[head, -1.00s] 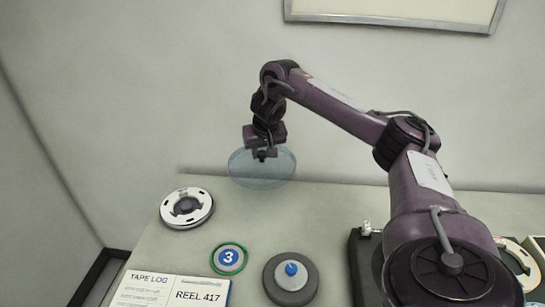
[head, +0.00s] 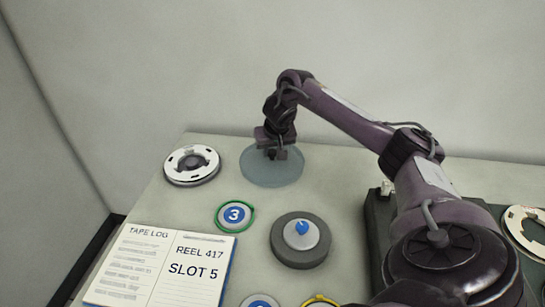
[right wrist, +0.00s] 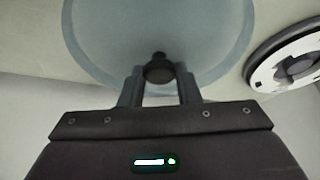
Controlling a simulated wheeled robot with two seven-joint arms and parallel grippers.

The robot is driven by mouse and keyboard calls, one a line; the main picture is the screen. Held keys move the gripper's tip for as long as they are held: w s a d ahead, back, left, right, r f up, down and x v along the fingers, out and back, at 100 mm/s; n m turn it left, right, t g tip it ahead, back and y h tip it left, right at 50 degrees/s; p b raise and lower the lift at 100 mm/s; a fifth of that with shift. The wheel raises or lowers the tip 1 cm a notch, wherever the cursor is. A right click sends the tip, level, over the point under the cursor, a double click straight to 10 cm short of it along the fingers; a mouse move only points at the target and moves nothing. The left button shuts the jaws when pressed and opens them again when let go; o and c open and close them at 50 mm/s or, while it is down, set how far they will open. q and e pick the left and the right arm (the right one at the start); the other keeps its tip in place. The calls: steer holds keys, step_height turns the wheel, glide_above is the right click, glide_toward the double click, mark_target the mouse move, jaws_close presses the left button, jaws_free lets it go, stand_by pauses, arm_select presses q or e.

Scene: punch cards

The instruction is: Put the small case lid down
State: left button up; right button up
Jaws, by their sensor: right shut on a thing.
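The small case lid (head: 268,174) is a clear, bluish round disc with a dark knob at its middle. In the head view it is level at the back of the table, at or very near the surface; I cannot tell whether it touches. My right gripper (head: 275,154) is above it, shut on its knob. In the right wrist view the lid (right wrist: 100,40) fills the top, and the fingers of the right gripper (right wrist: 159,75) sit on both sides of the dark knob. My left gripper is not in view.
A white and grey reel (head: 191,165) lies left of the lid. A dark device (head: 378,225) stands at right, partly behind my arm.

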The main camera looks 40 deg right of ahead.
mark_target(272, 158)
step_height(272, 158, down, 3)
steer(key=shift+r, duration=0.1)
steer(key=o, duration=1)
